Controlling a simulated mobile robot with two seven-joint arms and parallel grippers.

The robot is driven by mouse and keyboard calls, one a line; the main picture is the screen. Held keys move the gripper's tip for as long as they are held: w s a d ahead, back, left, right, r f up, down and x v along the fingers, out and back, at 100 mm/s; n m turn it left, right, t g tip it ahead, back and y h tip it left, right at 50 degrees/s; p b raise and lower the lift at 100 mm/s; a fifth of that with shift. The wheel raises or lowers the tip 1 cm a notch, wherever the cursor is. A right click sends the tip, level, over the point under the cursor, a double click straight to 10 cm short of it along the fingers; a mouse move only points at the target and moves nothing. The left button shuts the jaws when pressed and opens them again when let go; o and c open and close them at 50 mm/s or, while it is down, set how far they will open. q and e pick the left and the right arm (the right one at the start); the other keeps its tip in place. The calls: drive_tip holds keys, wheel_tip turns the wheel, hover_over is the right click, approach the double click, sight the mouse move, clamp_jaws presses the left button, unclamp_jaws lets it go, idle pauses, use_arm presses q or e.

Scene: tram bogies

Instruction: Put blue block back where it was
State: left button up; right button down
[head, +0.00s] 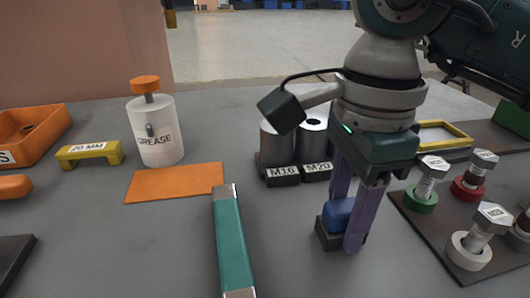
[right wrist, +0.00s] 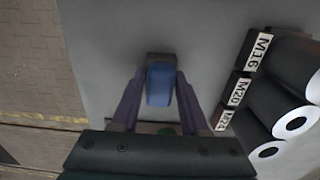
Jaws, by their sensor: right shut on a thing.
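The blue block (head: 338,214) is between the purple fingers of my right gripper (head: 346,222), which is shut on it. A small dark block or holder (head: 326,236) shows directly below and beside the blue block, at the grey table top. I cannot tell whether the two touch or whether the blue block sits inside it. In the right wrist view the blue block (right wrist: 160,86) lies between the two fingertips, with a dark edge at its far end. An orange mat (head: 172,183) lies flat and bare to the left. My left gripper is not in view.
Sockets on black bases labelled M16 (head: 282,175) and M20 (head: 317,171) stand behind the gripper. A dark plate with several bolts (head: 468,238) is close on the right. A teal bar (head: 232,240) lies to the left. A grease can (head: 160,146) stands further back.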

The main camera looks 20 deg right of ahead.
sight(348, 204)
drive_tip(key=shift+f, duration=0.2)
drive_tip(key=shift+c, duration=2.1)
unclamp_jaws()
drive_tip(key=shift+r, duration=0.1)
drive_tip(key=shift+r, duration=0.2)
wheel_tip(348, 204, up, 11)
drive_tip(key=shift+w+f+p, duration=0.1)
drive_tip(key=shift+p, duration=0.7)
drive_tip(key=shift+r, duration=0.6)
